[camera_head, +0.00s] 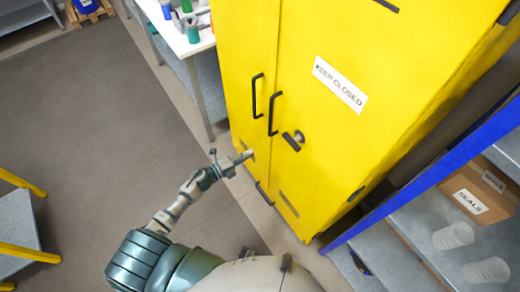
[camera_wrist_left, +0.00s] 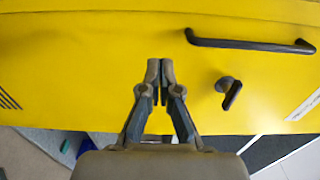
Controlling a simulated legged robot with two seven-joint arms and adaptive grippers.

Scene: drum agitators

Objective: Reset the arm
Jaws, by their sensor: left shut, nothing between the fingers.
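My left arm comes in from the lower left in the head view, and its gripper (camera_head: 243,157) is in front of the lower part of a yellow cabinet (camera_head: 350,150). In the left wrist view my left gripper (camera_wrist_left: 160,66) has its fingertips together with nothing between them, and the yellow cabinet face (camera_wrist_left: 90,70) fills the background. The gripper looks apart from the cabinet's black handle (camera_wrist_left: 250,43) and dark latch knob (camera_wrist_left: 229,90). The cabinet doors look shut. My right gripper is not in view.
A blue-framed shelf (camera_head: 420,185) with a cardboard box labelled SEALS (camera_head: 478,193) stands at the right. A white bench (camera_head: 180,38) with bottles is at the top. A yellow-framed stand (camera_head: 20,250) is at the lower left. The grey floor (camera_head: 80,120) between is clear.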

